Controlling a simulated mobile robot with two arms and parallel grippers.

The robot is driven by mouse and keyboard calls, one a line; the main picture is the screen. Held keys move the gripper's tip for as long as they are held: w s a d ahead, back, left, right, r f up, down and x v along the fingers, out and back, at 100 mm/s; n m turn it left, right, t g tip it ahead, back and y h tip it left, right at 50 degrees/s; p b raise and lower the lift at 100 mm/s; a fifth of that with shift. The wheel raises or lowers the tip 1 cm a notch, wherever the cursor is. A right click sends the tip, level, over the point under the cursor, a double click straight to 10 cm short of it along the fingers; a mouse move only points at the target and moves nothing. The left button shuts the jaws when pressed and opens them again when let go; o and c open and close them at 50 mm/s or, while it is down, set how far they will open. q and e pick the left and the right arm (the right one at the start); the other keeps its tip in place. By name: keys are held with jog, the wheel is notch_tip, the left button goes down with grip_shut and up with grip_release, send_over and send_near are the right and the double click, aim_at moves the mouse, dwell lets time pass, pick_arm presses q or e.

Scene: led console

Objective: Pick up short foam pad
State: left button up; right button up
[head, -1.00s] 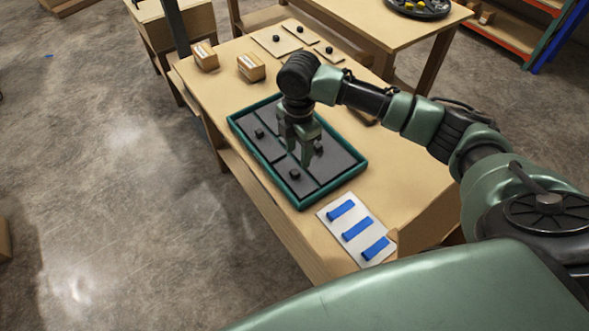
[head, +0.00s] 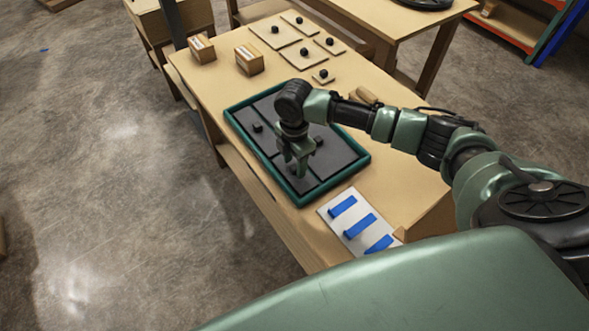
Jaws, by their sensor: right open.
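Dark grey foam pads (head: 266,141) with black knobs lie side by side in a green-rimmed tray (head: 334,186) on the wooden table. I cannot tell for sure which one is the short pad. My right gripper (head: 297,168) is open and points down over the near part of the tray. Its fingers are around or just above the knob of the near pad (head: 311,182), and they hide that knob. I cannot tell whether they touch it. My left gripper is not in view.
A white card with blue strips (head: 357,228) lies near the table's front end. Two small cartons (head: 249,60) and several beige panels with black knobs (head: 275,31) are at the far end.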

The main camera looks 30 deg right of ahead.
jog(key=shift+f, duration=0.4)
grip_shut()
jog(key=shift+r, duration=0.15)
